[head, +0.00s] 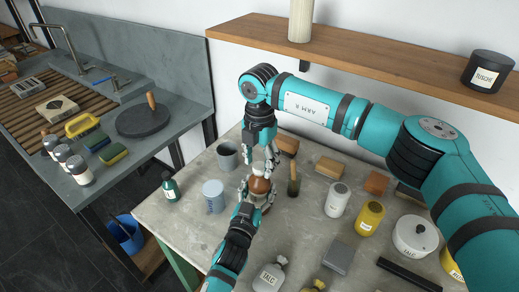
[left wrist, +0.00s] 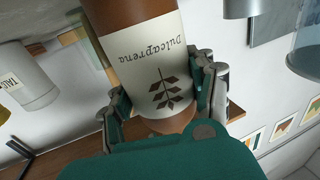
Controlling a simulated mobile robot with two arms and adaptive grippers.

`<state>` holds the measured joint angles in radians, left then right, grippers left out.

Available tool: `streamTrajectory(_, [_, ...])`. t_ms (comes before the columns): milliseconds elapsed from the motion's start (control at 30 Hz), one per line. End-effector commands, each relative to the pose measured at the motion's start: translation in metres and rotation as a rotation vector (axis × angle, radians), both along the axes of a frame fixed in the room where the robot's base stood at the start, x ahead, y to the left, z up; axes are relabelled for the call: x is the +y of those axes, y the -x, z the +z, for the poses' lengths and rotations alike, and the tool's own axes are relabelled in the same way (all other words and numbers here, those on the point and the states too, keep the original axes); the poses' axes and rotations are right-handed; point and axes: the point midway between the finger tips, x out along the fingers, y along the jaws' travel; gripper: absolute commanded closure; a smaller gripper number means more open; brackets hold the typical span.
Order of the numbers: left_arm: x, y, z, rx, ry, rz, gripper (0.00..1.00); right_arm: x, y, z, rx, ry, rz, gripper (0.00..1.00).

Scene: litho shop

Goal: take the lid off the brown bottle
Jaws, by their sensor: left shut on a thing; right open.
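The brown bottle (head: 260,186) is at the middle of the grey table. In the left wrist view the bottle (left wrist: 150,65) fills the centre, its pale label reading "Dulcaprena" upside down. My left gripper (head: 255,194) is shut on the bottle; in the left wrist view its fingers (left wrist: 160,98) press on both sides of it. My right gripper (head: 264,164) is open, pointing down just behind and above the bottle. I cannot make out the lid clearly, nor whether the right fingers touch it.
A grey mug (head: 227,155), a blue measuring cup (head: 213,196) and a dark green bottle (head: 170,187) stand to the left. A wooden-handled tool (head: 293,181) is close on the right, with a white jar (head: 337,200) and a yellow bottle (head: 369,218) beyond. A wooden shelf (head: 370,65) hangs behind.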

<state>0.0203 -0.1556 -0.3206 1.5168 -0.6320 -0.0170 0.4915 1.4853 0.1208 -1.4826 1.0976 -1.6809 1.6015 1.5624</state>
Motion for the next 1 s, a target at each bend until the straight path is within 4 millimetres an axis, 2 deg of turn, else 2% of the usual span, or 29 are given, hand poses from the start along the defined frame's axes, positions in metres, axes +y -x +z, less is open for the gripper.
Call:
streamTrajectory(367, [-0.0001, -0.0002, 0.0005, -0.001, 0.000, 0.000, 1.00, 0.0001, 0.0000, -0.0066, -0.001, 0.001, 0.001, 0.48])
streamTrajectory(767, [-0.0001, -0.0002, 0.0006, -0.001, 0.000, 0.000, 1.00, 0.0001, 0.0000, -0.0063, -0.001, 0.001, 0.001, 1.00])
streamTrajectory(900, [0.0000, -0.0002, 0.0006, -0.001, 0.001, 0.000, 1.00, 0.0002, 0.0001, -0.0063, -0.001, 0.001, 0.015, 1.00])
streamTrajectory(1000, [0.0000, -0.0003, 0.0007, -0.001, 0.001, 0.000, 1.00, 0.0002, 0.0001, -0.0061, 0.000, 0.001, 0.112, 1.00])
